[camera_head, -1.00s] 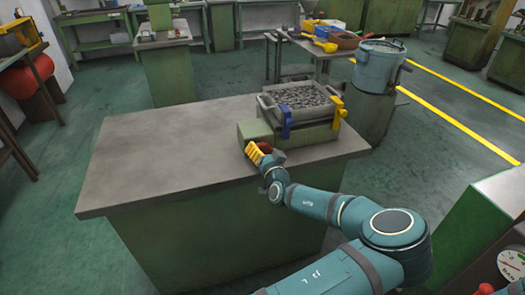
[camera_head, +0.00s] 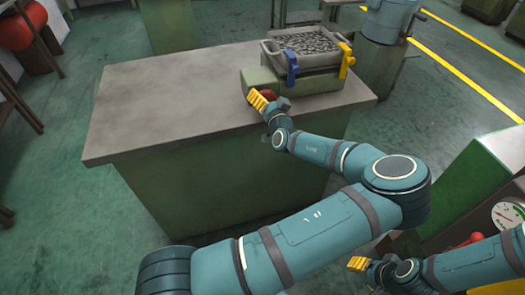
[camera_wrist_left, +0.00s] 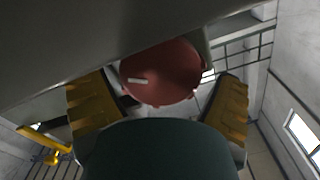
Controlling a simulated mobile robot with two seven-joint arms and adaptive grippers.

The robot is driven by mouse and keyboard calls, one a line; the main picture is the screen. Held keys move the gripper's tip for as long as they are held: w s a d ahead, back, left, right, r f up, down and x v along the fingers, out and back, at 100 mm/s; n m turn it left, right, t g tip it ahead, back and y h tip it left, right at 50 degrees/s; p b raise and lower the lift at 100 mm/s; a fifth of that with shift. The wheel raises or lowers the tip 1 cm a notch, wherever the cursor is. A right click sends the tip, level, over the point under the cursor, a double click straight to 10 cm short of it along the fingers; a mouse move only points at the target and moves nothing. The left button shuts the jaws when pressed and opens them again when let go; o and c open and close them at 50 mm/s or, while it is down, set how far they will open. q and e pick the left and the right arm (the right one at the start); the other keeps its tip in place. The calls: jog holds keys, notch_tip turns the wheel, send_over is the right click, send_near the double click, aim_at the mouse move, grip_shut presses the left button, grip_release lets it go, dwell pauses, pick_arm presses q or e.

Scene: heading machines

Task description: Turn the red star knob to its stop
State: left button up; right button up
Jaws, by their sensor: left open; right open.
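The red star knob (camera_head: 266,93) is on the front of the green and grey machine box (camera_head: 262,82) on the bench, partly hidden by my left gripper (camera_head: 259,100). In the left wrist view the knob (camera_wrist_left: 162,75) shows as a round red face with a short white mark, between my two yellow-padded fingers. The left gripper is open around the knob, with a visible gap on the right side; contact on the left cannot be told. My right gripper (camera_head: 357,263) is open at the lower right of the head view, away from the bench.
A tray of small dark parts (camera_head: 308,42) sits on the machine, with a blue clamp (camera_head: 292,68) and a yellow clamp (camera_head: 347,58). The bench top (camera_head: 170,95) is clear on the left. A green cabinet with a gauge (camera_head: 507,214) stands at the right.

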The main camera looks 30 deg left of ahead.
pick_arm(q)
jog(key=shift+f, duration=0.1)
jog(key=n, duration=0.6)
jog(key=shift+s+a, duration=0.15)
jog(key=p+v, duration=0.2)
jog(key=v, duration=1.2)
jog(key=s+f+m+g+h, duration=0.1)
jog(key=s+f+g+h, duration=0.2)
jog(key=s+f, duration=0.3)
jog(key=s+f+m+g+h, duration=0.1)
jog(key=s+f+g+h, duration=0.3)
jog(key=f, duration=1.1)
jog(key=shift+s+d+m+g, duration=0.3)
jog(key=shift+s+d+m, duration=0.15)
jog(key=shift+s, duration=0.75)
